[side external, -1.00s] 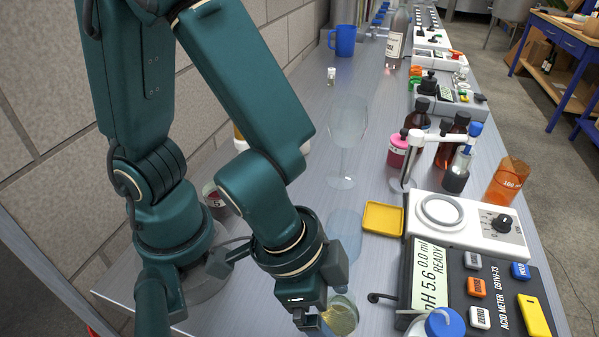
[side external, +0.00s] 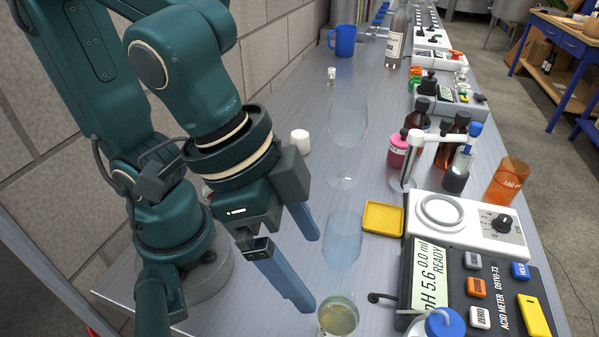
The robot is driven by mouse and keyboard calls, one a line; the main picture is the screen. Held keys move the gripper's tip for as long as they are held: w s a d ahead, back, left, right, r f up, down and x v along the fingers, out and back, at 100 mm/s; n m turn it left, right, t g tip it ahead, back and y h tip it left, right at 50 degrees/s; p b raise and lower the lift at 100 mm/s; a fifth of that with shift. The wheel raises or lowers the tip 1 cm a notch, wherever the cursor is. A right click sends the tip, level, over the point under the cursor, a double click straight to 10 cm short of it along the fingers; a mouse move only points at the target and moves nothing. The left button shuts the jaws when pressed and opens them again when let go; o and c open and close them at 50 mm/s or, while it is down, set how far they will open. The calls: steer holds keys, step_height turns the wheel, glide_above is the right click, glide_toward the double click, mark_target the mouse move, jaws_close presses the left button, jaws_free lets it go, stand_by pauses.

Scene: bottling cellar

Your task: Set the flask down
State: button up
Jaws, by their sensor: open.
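A clear glass vessel with yellowish liquid, which I take to be the flask (side external: 338,316), stands on the bench at the bottom edge of the side view. Its lower part is cut off by the frame. My gripper (side external: 308,272) is up and to the left of it, with its two blue fingers spread apart and nothing between them. The lower fingertip appears close to the flask's rim; I cannot tell the exact gap.
A pale blue clear tumbler (side external: 343,237) and a tall wine glass (side external: 347,125) stand behind the flask. A yellow tray (side external: 382,218), a white stirrer plate (side external: 465,226) and an acid meter (side external: 485,295) are to the right. A white cap (side external: 300,141) is left of the wine glass.

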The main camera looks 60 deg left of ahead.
steer(key=w+a+r+n+t+y, duration=0.1)
steer(key=w+a+n, duration=0.1)
steer(key=a, duration=0.4)
steer(key=w+a+r+n+y, duration=0.1)
steer(key=a+n, duration=0.3)
steer(key=a, duration=0.2)
steer(key=shift+w+a+t+y, duration=0.3)
steer(key=shift+w+t, duration=0.05)
steer(key=shift+t, duration=0.05)
stand_by(0.4)
